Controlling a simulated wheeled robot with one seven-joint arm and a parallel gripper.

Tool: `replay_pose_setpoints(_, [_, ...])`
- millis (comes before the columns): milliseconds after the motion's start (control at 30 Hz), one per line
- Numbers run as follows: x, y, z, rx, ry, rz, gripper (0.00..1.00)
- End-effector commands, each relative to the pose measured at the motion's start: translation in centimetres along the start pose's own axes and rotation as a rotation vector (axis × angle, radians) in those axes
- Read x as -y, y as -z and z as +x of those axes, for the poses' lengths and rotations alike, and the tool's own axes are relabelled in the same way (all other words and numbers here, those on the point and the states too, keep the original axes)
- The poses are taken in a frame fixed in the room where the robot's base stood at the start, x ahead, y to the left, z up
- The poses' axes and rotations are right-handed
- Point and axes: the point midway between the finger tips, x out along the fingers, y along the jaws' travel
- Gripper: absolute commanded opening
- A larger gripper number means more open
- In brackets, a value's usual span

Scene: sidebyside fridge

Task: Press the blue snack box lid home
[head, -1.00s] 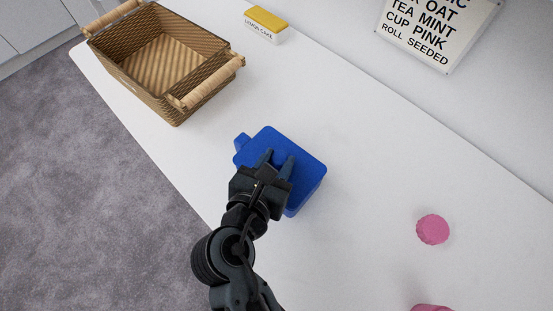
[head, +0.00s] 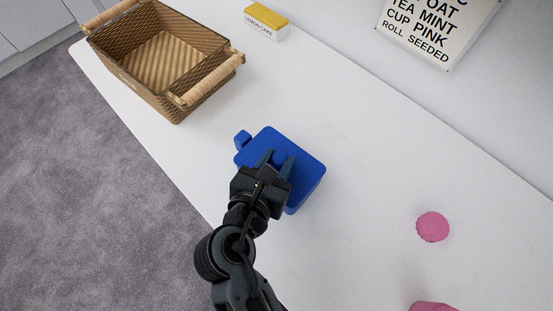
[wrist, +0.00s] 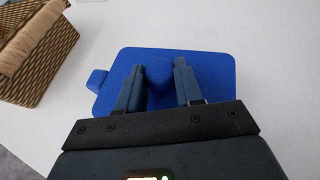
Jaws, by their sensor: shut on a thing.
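The blue snack box (head: 291,211) stands on the white counter, with its flat blue lid (head: 308,170) on top. A small blue tab (head: 243,138) juts from its left side. It also shows in the wrist view (wrist: 97,80). My gripper (head: 277,157) is above the lid, its fingers on either side of a round blue knob (wrist: 159,73) on the lid. The gripper is shut on this knob. The lid lies over the box and looks about level with it. My fingers and wrist hide the near part of the lid and much of the box's near side.
A woven basket (head: 150,90) with wooden handles stands at the upper left. A yellow and white lemon cake box (head: 266,24) is at the back. A pink scalloped piece (head: 432,227) and another pink thing (head: 433,307) lie right. Counter (head: 370,150) between is clear.

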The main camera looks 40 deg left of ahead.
Motion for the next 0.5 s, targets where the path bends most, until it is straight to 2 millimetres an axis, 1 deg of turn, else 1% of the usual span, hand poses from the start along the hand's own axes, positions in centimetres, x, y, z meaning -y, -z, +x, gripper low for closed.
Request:
replay_pose_setpoints(333, [0.00, 0.61, 0.22, -0.001, 0.000, 0.000, 0.14])
replay_pose_setpoints(367, [-0.01, 0.61, 0.22, -0.001, 0.000, 0.000, 0.38])
replay_pose_setpoints(500, [-0.01, 0.59, 0.22, -0.001, 0.000, 0.000, 0.52])
